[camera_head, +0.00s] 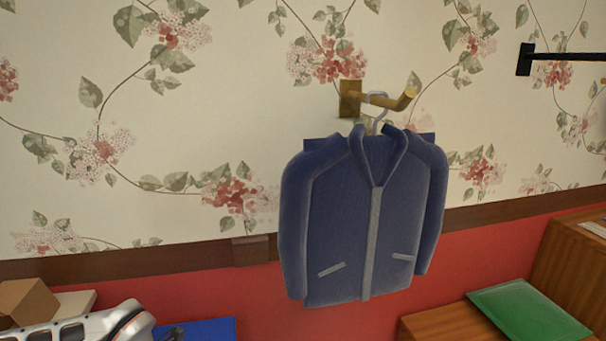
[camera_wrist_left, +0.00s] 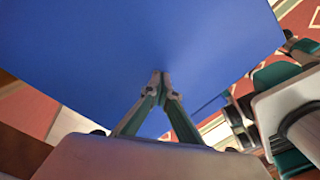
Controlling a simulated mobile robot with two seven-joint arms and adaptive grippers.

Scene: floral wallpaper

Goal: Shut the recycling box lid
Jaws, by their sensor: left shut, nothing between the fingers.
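A flat blue panel (camera_wrist_left: 150,45) fills the upper part of the left wrist view; it may be the recycling box lid. A blue surface (camera_head: 212,329) also shows at the bottom edge of the head view, mostly cut off. My left gripper (camera_wrist_left: 161,78) is shut and empty, its fingertips together in front of the blue panel. I cannot tell whether they touch it. In the head view my left arm (camera_head: 85,326) comes in at the bottom left, beside the blue surface. The box body and the lid's hinge cannot be made out.
A blue jacket (camera_head: 335,220) hangs from a wooden wall hook (camera_head: 378,99). A brown box (camera_head: 26,301) and a pale block (camera_head: 76,304) sit at the left. A dark rail (camera_head: 565,56) is on the wall.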

